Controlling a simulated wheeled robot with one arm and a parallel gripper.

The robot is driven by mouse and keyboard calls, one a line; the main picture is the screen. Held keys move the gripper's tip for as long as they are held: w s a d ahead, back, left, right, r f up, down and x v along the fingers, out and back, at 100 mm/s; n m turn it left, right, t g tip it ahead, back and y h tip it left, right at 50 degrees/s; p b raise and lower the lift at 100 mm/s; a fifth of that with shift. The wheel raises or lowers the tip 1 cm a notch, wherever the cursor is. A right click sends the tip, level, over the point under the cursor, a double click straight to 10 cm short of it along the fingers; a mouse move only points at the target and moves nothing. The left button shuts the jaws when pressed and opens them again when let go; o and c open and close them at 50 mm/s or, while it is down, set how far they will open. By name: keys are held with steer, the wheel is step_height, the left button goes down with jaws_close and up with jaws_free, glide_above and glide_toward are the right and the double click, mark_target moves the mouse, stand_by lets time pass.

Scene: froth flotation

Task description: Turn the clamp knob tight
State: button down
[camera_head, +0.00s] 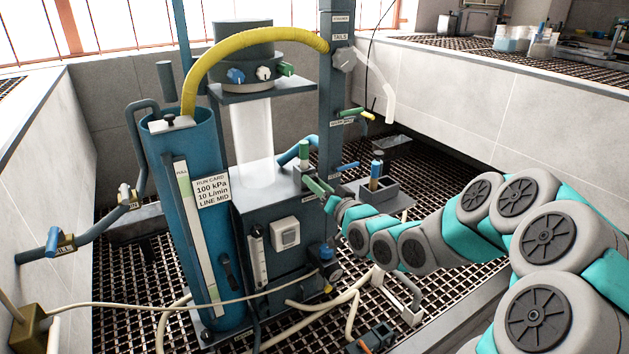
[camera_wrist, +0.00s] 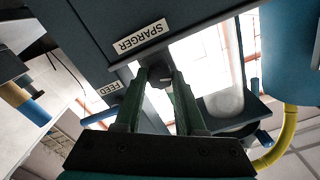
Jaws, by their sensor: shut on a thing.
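My gripper (camera_head: 316,187) reaches in from the right in the head view, its green fingers at the front corner of the dark box-shaped column base (camera_head: 262,222). In the wrist view my gripper (camera_wrist: 160,76) has its two green fingers on either side of a small dark knob (camera_wrist: 161,78), shut on it. The knob sits at the edge of the dark housing, near a white SPARGER label (camera_wrist: 141,36). In the head view the knob is hidden by the fingers, and I cannot tell how far it is turned.
A tall blue cylinder (camera_head: 184,235) with a run card stands left of the base. A yellow hose (camera_head: 255,37) arches over the column. A grey holder (camera_head: 378,192) with a blue-topped vial stands right of my gripper. Pale hoses cross the grating (camera_head: 435,165).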

steer(key=shift+a+f+m, duration=0.1)
steer(key=shift+m, duration=1.1)
steer(key=shift+s, duration=0.1)
steer(key=c, duration=0.9)
jaws_free()
steer(key=o, duration=0.4)
steer(key=shift+s+a, duration=0.1)
steer(key=shift+s, duration=0.1)
steer(key=shift+d, duration=0.2)
